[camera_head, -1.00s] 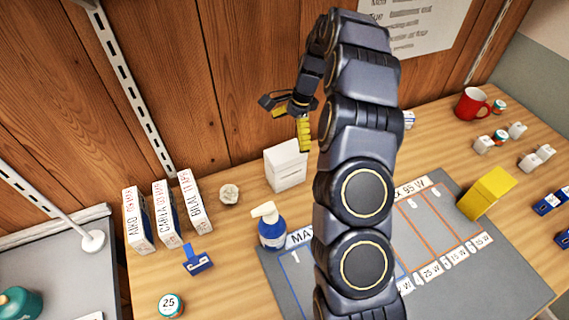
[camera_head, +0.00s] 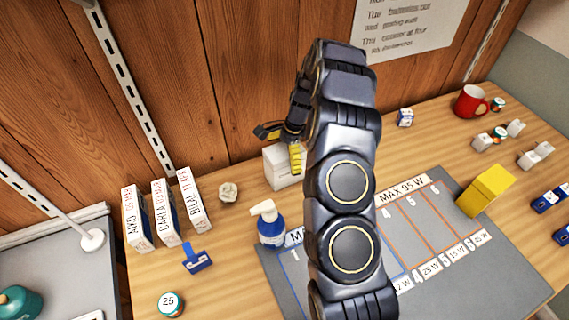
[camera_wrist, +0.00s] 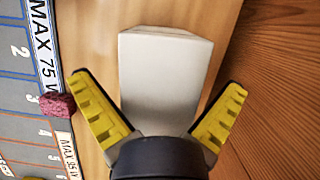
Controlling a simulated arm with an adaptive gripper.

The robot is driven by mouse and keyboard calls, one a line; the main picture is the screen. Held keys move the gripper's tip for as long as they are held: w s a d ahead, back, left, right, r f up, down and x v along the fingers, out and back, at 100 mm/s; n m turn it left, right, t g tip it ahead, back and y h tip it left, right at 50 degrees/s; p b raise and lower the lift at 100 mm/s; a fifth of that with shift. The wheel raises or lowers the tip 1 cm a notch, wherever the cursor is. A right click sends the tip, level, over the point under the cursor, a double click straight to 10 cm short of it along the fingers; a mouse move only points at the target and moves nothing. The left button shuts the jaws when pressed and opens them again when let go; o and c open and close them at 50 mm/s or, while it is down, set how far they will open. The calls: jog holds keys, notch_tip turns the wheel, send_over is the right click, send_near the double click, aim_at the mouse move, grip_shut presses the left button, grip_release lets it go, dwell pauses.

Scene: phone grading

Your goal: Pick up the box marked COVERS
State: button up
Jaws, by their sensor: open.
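A white box (camera_head: 281,168) stands on the wooden table near the back wall. No marking can be read on its visible faces, so I cannot tell from these views whether it says COVERS. In the wrist view the white box (camera_wrist: 165,80) lies between my two yellow fingers. My gripper (camera_wrist: 160,110) is open, with a finger on either side of the box and gaps to it. In the head view my gripper (camera_head: 282,146) is at the box's top and covers part of it; my arm hides what is to its right.
A blue pump bottle (camera_head: 271,226) stands in front of the box, by the grey marked mat (camera_head: 440,260). A crumpled ball (camera_head: 228,192) and several upright labelled boxes (camera_head: 166,212) are to the left. A yellow block (camera_head: 486,190) and red mug (camera_head: 470,102) are right.

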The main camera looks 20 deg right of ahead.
jog(key=shift+f, duration=0.2)
dwell(0.4)
jog(key=shift+c, duration=0.4)
jog(key=c, duration=1)
